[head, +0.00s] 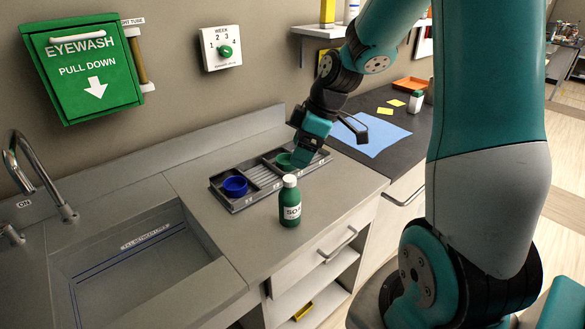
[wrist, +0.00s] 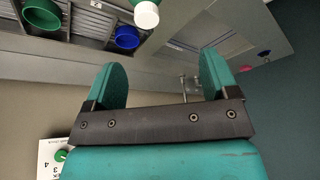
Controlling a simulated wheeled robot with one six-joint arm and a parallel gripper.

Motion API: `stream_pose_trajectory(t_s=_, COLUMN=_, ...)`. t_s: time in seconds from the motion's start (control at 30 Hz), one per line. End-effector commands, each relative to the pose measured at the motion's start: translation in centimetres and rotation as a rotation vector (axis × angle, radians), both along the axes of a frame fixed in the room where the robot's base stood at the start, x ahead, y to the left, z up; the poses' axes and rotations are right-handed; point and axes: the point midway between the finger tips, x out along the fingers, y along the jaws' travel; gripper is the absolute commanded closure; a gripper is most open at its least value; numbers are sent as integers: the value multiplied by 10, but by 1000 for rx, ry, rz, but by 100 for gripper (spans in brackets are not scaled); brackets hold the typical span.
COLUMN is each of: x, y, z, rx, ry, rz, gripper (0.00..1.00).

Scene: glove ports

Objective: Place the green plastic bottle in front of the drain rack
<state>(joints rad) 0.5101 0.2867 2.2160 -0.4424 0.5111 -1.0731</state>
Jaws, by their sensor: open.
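The green plastic bottle (head: 290,207), with a white cap and a soap label, stands upright on the grey counter, just in front of the drain rack's (head: 238,206) near side. In the wrist view the white cap (wrist: 146,15) shows at the top edge; most of the bottle is out of frame. The rack (wrist: 88,26) is a long dark grey tray with slats. My gripper (head: 308,150) is over the rack's right end, behind and right of the bottle. In the wrist view its two teal fingers (wrist: 163,78) are apart with nothing between them.
A blue cup (head: 235,186) sits in the rack's left end and a green cup (head: 284,160) in its right end, near my gripper. A sink (head: 140,270) lies left. A blue mat (head: 372,134) lies right. The counter's front edge is close to the bottle.

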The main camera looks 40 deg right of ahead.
Motion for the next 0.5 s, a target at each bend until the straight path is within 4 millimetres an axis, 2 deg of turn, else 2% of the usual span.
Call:
stream_pose_trajectory(t_s=0.03, x=-4, y=26, z=12, rx=10, ry=10, rz=9, gripper=20)
stream_pose_trajectory(t_s=0.07, x=-8, y=44, z=18, rx=19, ry=23, rz=6, gripper=20)
stream_pose_trajectory(t_s=0.17, x=-38, y=112, z=42, rx=54, ry=87, rz=-11, gripper=20)
stream_pose_trajectory(t_s=0.2, x=-55, y=138, z=50, rx=66, ry=116, rz=-22, gripper=20)
stream_pose_trajectory(t_s=0.3, x=-103, y=187, z=66, rx=85, ry=189, rz=-53, gripper=20)
stream_pose_trajectory(t_s=0.4, x=-147, y=217, z=74, rx=91, ry=249, rz=-84, gripper=20)
stream_pose_trajectory(t_s=0.5, x=-177, y=229, z=77, rx=91, ry=289, rz=-110, gripper=20)
